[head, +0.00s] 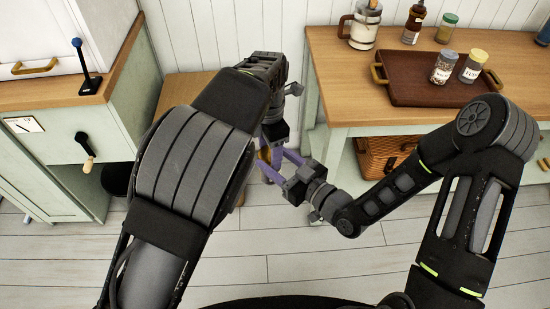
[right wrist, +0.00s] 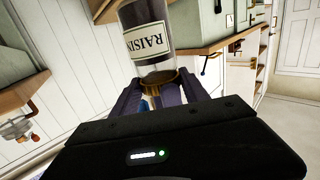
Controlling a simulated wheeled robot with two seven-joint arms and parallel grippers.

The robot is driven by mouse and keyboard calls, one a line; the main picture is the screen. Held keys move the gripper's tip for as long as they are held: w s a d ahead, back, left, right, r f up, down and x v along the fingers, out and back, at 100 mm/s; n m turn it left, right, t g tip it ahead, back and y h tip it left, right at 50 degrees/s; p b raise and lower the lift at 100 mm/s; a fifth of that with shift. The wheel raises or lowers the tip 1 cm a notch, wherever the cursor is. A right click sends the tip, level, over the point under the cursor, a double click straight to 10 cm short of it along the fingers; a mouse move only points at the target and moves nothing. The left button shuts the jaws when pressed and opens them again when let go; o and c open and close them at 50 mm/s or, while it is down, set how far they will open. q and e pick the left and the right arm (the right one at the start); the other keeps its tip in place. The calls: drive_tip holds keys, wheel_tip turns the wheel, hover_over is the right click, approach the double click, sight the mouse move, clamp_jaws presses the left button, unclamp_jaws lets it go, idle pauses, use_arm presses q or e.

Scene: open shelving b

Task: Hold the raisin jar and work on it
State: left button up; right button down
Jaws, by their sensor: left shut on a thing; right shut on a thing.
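The raisin jar (right wrist: 147,40) is clear with a white "RAISIN" label and a brownish-gold lid (right wrist: 158,79). In the right wrist view its lid end is between the purple fingers of my right gripper (right wrist: 165,95), which is shut on it. In the head view my right gripper (head: 278,165) points left toward my left gripper (head: 268,150), and a small brownish-gold bit of the jar shows between them. My left gripper is shut on the jar. Its grip is mostly hidden behind my left arm.
On the wooden counter at right, a brown tray (head: 405,92) holds two labelled jars (head: 443,67), (head: 473,66). A glass pitcher (head: 360,27) and bottles stand behind it. A wicker basket (head: 380,158) is below. A green cabinet (head: 90,145) with a crank is at left. The floor is open in front.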

use_arm(q)
drive_tip(key=c, duration=0.6)
drive_tip(key=o, duration=1.5)
drive_tip(key=shift+c, duration=0.2)
drive_tip(key=shift+r, duration=2.25)
drive_tip(key=shift+c, duration=0.5)
wheel_tip(320, 180, up, 4)
drive_tip(key=shift+f, duration=0.2)
drive_tip(key=shift+f, duration=0.15)
